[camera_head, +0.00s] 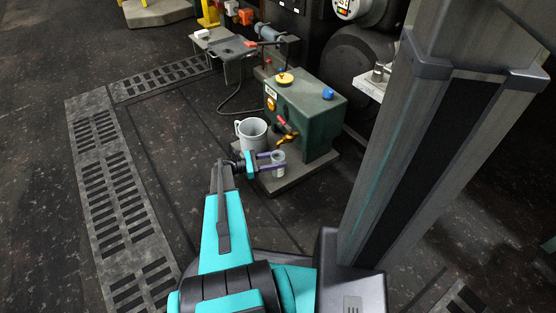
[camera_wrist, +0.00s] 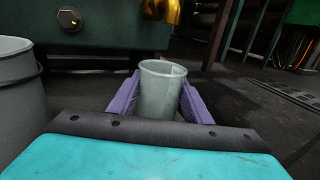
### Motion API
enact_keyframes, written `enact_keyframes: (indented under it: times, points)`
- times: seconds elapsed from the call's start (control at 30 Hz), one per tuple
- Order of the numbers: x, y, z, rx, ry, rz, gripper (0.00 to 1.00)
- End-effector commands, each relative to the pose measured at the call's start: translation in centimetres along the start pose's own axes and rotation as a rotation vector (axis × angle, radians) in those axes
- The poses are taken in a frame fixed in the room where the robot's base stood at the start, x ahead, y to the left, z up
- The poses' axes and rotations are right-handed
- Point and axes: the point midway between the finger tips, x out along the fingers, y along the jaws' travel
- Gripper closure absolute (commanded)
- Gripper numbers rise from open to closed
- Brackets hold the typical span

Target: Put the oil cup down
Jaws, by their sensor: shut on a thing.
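The oil cup (camera_wrist: 160,92) is a pale, translucent cup, upright between the two purple fingers of my gripper (camera_wrist: 157,100). The fingers are shut on its sides. In the head view the cup (camera_head: 278,158) shows small at the end of my gripper (camera_head: 272,163), in front of the green machine. It is low over the grey base plate (camera_head: 285,184). I cannot tell whether its bottom touches the plate, as the gripper body hides it in the wrist view.
A grey bucket (camera_head: 251,134) stands just left of the cup; it also fills the left edge of the wrist view (camera_wrist: 18,90). The green machine (camera_head: 316,128) with a yellow tap (camera_head: 287,139) rises right behind. Dark floor lies open on the left.

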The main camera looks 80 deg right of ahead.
Motion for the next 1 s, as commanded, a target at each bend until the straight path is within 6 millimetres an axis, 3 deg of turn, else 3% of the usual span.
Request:
enact_keyframes:
  times: [0.03, 0.07, 0.17, 0.63, 1.0]
  points:
    - [0.0, 0.0, -0.1, 0.000, 0.000, 0.000, 0.78]
    - [0.0, 0.0, -0.1, 0.000, 0.000, 0.000, 0.51]
    - [0.0, 0.0, -0.1, 0.000, 0.000, 0.000, 0.37]
    - [-0.1, 0.0, 0.3, -0.001, 0.000, 0.000, 0.37]
    - [-4.7, 0.1, 0.5, -0.002, 0.000, 0.002, 0.37]
